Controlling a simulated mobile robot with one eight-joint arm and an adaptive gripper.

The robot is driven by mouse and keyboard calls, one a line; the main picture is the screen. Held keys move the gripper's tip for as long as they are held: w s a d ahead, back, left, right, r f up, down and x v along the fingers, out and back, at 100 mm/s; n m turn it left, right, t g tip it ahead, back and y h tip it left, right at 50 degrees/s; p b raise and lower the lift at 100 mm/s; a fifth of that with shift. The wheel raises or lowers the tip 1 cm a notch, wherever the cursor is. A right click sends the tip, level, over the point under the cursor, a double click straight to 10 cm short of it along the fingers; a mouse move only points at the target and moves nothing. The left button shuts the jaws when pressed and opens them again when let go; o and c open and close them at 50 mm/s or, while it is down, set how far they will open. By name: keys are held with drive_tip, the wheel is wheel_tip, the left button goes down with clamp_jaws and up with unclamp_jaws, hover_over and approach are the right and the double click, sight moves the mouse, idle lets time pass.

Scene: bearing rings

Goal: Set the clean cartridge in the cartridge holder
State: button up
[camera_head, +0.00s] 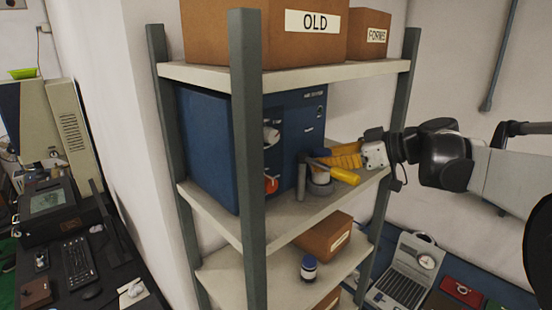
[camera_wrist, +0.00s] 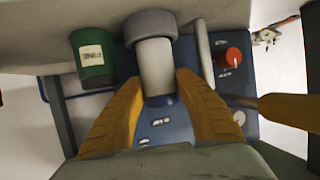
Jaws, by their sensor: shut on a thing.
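My gripper (camera_head: 334,160), with yellow fingers, reaches in from the right over the middle shelf. In the wrist view its fingers (camera_wrist: 160,82) are shut on a white cartridge (camera_wrist: 156,66) with a dark blue end; it also shows in the head view (camera_head: 321,171), upright. Its lower end meets a grey round holder (camera_head: 320,188), which is a wide grey ring in the wrist view (camera_wrist: 150,23). I cannot tell whether it is fully seated. A second white cartridge (camera_head: 309,268) with a dark blue cap stands on the lower shelf. I cannot tell how clean either is.
A blue machine (camera_head: 208,150) with a red knob (camera_wrist: 234,55) stands behind the holder. A grey post (camera_head: 301,182) and a yellow-handled tool (camera_head: 346,177) are close by. A labelled green container (camera_wrist: 92,60) is near. Grey uprights (camera_head: 247,130) frame the shelves.

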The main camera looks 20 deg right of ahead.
drive_tip(key=shift+f+b, duration=0.4)
drive_tip(key=shift+f, duration=0.15)
drive_tip(key=o, duration=0.9)
drive_tip(key=p+v, duration=0.2)
drive_tip(key=v, duration=0.9)
drive_tip(key=shift+p, duration=0.35)
